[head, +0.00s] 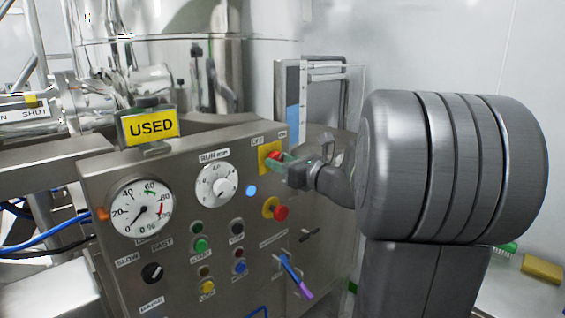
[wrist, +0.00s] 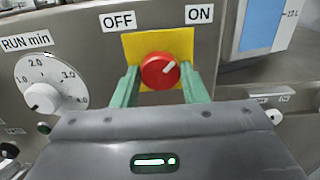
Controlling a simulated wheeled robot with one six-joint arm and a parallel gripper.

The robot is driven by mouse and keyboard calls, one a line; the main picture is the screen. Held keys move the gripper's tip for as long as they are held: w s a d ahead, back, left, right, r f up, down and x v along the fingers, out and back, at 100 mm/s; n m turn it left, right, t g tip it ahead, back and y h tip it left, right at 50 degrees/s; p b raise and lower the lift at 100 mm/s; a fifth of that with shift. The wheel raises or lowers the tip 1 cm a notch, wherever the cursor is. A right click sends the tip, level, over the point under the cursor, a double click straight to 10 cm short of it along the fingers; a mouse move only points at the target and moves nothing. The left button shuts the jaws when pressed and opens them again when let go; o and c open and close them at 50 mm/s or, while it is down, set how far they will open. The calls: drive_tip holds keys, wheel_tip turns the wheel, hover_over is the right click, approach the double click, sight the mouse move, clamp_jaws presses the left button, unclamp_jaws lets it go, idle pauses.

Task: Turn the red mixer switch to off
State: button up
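The red mixer switch (wrist: 158,72) is a round knob on a yellow plate (wrist: 184,44), between the OFF label (wrist: 117,20) and the ON label (wrist: 199,14). Its white mark points up and right, toward ON. In the head view the red switch (head: 275,155) shows on the steel panel, partly hidden by my gripper (head: 284,163). In the wrist view my gripper (wrist: 162,84) has one green finger on each side of the knob. A small gap shows beside the knob, so the fingers look open around it, not closed on it.
A red emergency-type button (head: 281,212) on yellow sits below the switch. The RUN min dial (head: 216,185) is to its left, with a round gauge (head: 141,209) farther left. A purple-tipped blue handle (head: 296,278) sticks out lower down. A USED sign (head: 150,127) stands on the panel top.

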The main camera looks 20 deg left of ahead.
drive_tip(key=shift+c, duration=1)
drive_tip(key=shift+f+b, duration=0.15)
drive_tip(key=shift+b, duration=0.3)
drive_tip(key=n+b, duration=1.7)
drive_tip(key=b, duration=0.2)
drive_tip(key=shift+n, duration=0.4)
